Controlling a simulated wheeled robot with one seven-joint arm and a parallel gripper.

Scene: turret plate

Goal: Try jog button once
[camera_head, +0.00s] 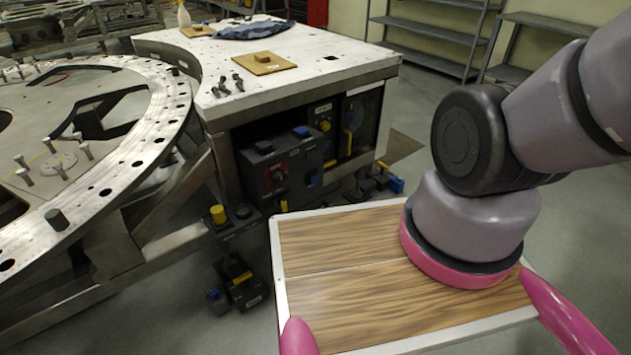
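A small dark control box stands low beside the white-topped table, at the left centre of the head view. It carries a round yellow button (217,214) and a round black knob or button (243,211). No label reading jog is legible, so I cannot tell which control is the jog button. My arm rises at the right and leaves the picture at the upper right. My gripper is outside this view.
A dark control cabinet (283,175) with a red dial sits under the table (320,65). A black and yellow device (240,280) is below the box. The large round turret plate (150,130) fills the left. Shelves (430,35) stand behind; grey floor is open at right.

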